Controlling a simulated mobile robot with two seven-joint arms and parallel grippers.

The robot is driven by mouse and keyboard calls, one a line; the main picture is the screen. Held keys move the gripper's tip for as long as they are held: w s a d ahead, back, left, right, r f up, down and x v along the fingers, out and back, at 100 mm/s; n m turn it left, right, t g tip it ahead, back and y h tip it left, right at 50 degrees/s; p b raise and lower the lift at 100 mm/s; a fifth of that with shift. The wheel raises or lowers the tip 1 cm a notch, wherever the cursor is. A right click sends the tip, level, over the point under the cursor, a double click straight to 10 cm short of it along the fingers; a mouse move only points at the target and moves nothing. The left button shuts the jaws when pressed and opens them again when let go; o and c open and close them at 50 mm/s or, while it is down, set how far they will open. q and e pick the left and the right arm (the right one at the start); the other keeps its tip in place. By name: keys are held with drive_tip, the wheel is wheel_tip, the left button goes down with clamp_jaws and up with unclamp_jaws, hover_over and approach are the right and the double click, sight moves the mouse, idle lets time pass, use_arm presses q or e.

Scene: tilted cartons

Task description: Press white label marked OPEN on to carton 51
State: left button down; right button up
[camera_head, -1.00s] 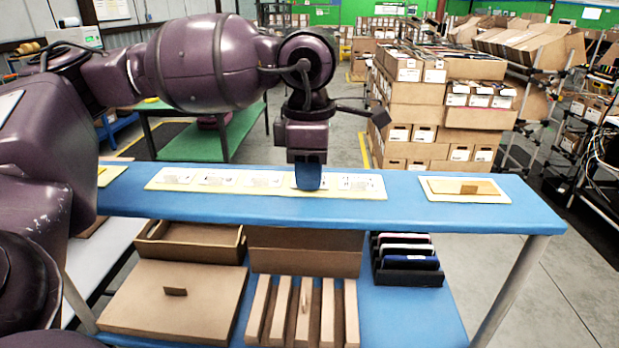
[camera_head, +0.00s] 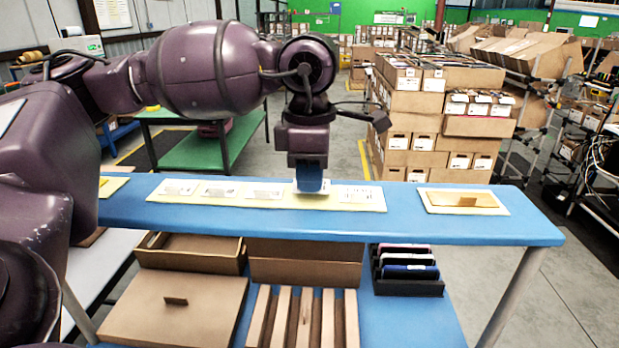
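A pale yellow strip (camera_head: 230,203) with several white labels lies on the upper blue shelf; their print is too small to read, so I cannot pick out the one marked OPEN. My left gripper (camera_head: 309,184) points down over the right half of the strip. Its blue tip is just above or touching a white label (camera_head: 327,187), partly hidden behind it. Whether it grips the label I cannot tell. My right gripper is out of view. Stacked cartons (camera_head: 412,104) with white labels stand behind on the right; no number is readable, so carton 51 cannot be identified.
The blue shelf (camera_head: 520,223) also bears a yellow board (camera_head: 437,208) with a brown piece at the right. Below are a lidded brown box (camera_head: 200,310), an open box (camera_head: 190,250), a slotted box and a black rack (camera_head: 408,287). A green table (camera_head: 190,152) stands behind.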

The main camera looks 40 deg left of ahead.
use_arm(q)
drive_tip(key=shift+r, duration=0.6)
drive_tip(key=shift+r+p, duration=0.75)
drive_tip(key=shift+r, duration=0.6)
drive_tip(key=shift+r+p, duration=0.5)
drive_tip(key=shift+r, duration=0.3)
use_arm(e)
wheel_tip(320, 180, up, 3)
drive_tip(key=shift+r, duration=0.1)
